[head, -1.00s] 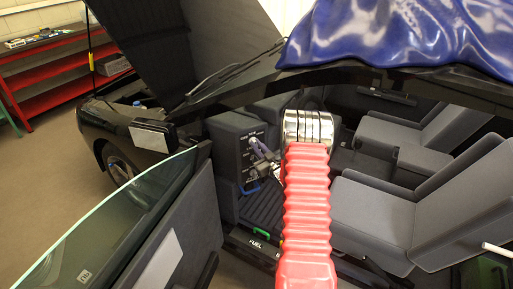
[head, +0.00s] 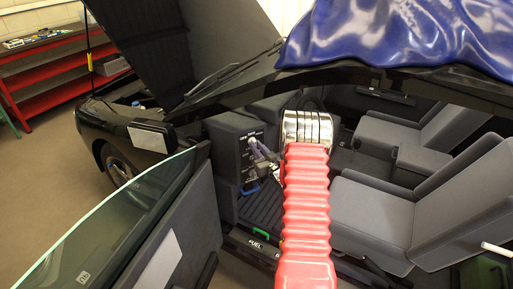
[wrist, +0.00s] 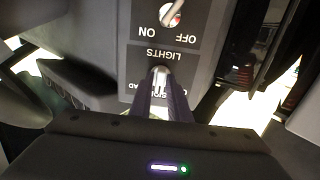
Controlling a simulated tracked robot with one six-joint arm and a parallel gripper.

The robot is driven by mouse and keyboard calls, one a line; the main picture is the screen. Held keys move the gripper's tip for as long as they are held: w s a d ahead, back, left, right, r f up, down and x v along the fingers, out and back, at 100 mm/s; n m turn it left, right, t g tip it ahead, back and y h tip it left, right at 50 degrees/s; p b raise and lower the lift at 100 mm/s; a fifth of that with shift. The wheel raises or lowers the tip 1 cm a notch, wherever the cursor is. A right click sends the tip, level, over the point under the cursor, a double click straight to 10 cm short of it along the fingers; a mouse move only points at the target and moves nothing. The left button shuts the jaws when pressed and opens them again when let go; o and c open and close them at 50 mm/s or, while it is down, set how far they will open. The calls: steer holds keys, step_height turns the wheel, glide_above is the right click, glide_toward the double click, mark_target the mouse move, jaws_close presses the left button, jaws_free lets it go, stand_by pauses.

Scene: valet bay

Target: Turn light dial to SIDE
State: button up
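The light dial (wrist: 158,76) is a small pale metal knob under the upside-down word LIGHTS in the wrist view. The pointer's exact setting is hard to read. My gripper (wrist: 162,92) has two dark fingers, one on each side of the knob, close against it and seemingly shut on it. In the head view my gripper (head: 256,147) reaches the dark dashboard panel (head: 232,152) from the right; the dial is too small there to make out clearly.
Grey seats (head: 375,215) are at the right. A blue cover (head: 390,35) lies over the roof.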

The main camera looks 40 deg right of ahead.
steer(key=o, duration=0.3)
steer(key=shift+r, duration=0.2)
steer(key=shift+s, duration=0.1)
steer(key=v, duration=1.3)
steer(key=shift+s, duration=0.25)
